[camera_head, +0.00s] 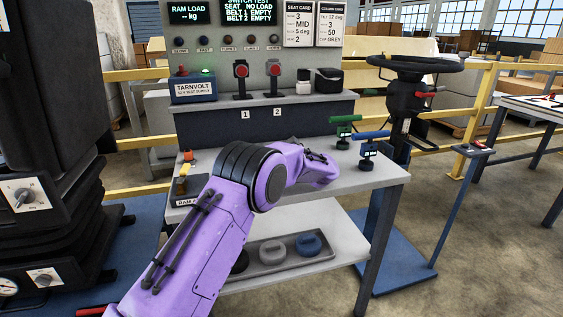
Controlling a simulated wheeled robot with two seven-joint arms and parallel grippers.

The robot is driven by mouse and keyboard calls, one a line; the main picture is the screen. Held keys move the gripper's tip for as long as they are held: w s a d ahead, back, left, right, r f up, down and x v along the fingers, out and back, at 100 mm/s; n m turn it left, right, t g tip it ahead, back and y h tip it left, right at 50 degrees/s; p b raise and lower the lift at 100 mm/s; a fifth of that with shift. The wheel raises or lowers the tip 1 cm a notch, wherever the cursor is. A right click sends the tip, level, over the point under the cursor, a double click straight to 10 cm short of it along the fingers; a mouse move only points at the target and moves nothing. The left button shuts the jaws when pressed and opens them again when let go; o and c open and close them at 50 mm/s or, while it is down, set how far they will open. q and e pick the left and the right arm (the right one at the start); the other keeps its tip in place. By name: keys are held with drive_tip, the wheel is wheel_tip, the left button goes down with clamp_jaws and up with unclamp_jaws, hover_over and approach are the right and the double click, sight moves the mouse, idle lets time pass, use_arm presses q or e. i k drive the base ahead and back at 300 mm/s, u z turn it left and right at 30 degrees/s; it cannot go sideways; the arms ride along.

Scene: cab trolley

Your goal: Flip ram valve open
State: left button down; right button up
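The ram valve appears to be the small dark box (189,199) at the left front corner of the trolley top, with its label partly showing "RAM". My purple arm comes in from the lower left and passes just right of the box, bending right over the trolley top. It covers part of the box's right side. I cannot make out any gripper fingers; the arm's far end lies over the trolley's middle. My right gripper is not in view.
The grey trolley (378,178) carries a Tarnvolt supply box (193,89), two red-topped switches, and green (345,131) and blue (368,147) handled tools. A screen (189,13) reads "RAM LOAD -- kg". A black seat (45,120) stands left; a steering wheel (415,63) stands right.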

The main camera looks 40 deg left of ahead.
sight(183, 174)
drive_tip(key=k, duration=1)
